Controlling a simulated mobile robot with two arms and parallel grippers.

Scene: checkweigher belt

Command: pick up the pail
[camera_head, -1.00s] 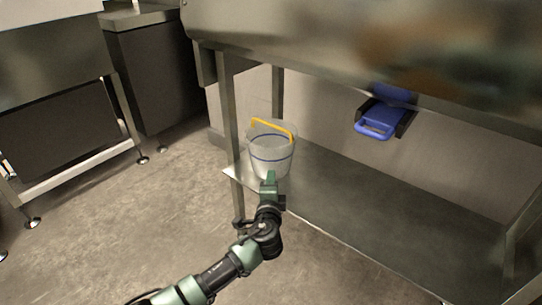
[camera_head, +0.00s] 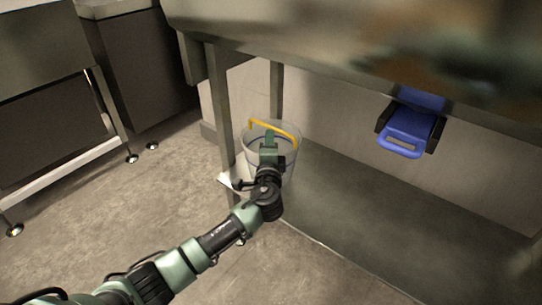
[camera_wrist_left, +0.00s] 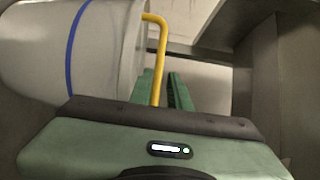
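The pail (camera_head: 252,152) is a clear bucket with a blue band and a raised yellow handle (camera_head: 272,129). It stands on the lower metal shelf, near the table leg. My left gripper (camera_head: 270,136) is in front of the pail at handle height and hides part of it. In the left wrist view the pail (camera_wrist_left: 105,50) lies at the left, and the handle (camera_wrist_left: 160,55) runs down to between the green fingers (camera_wrist_left: 164,88). The fingers look apart, with a gap beside the handle. My right gripper is not in view.
The steel lower shelf (camera_head: 360,210) is clear to the right of the pail. A table leg (camera_head: 221,110) stands close left of it. The steel bench top (camera_head: 350,45) overhangs it. A blue-handled item (camera_head: 410,130) is mounted under the bench at right.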

